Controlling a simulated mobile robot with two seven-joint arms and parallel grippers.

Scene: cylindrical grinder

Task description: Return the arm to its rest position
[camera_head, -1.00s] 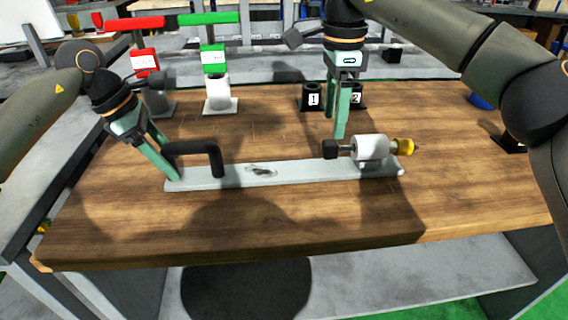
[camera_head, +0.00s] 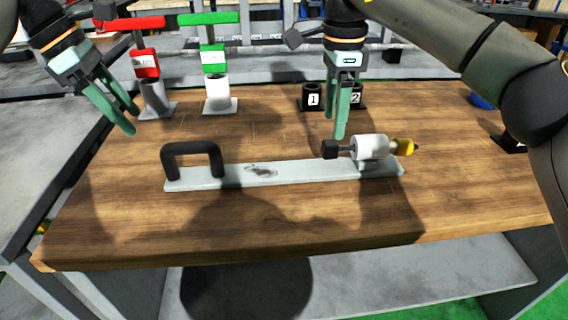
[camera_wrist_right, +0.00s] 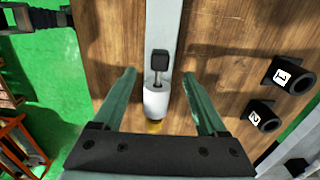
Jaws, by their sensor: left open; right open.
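My left gripper (camera_head: 124,116) is open and empty. It hangs in the air at the upper left, beside the table's left edge and apart from the fixture. My right gripper (camera_head: 341,126) is open above the table, just behind the fixture's right end. In the right wrist view its fingers (camera_wrist_right: 160,80) stand on both sides of the white cylinder with the black knob (camera_wrist_right: 155,100), without visible contact. The grey fixture bar (camera_head: 240,175) lies on the table with a black handle (camera_head: 190,150) at its left end and the white cylinder (camera_head: 371,148) at its right.
A grey holder (camera_head: 153,97) with a red sign and a white holder (camera_head: 218,94) with a green sign stand at the back left. Black holders marked 1 (camera_head: 312,98) and 2 (camera_head: 356,97) stand behind my right gripper. The wooden table (camera_head: 270,225) is clear in front.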

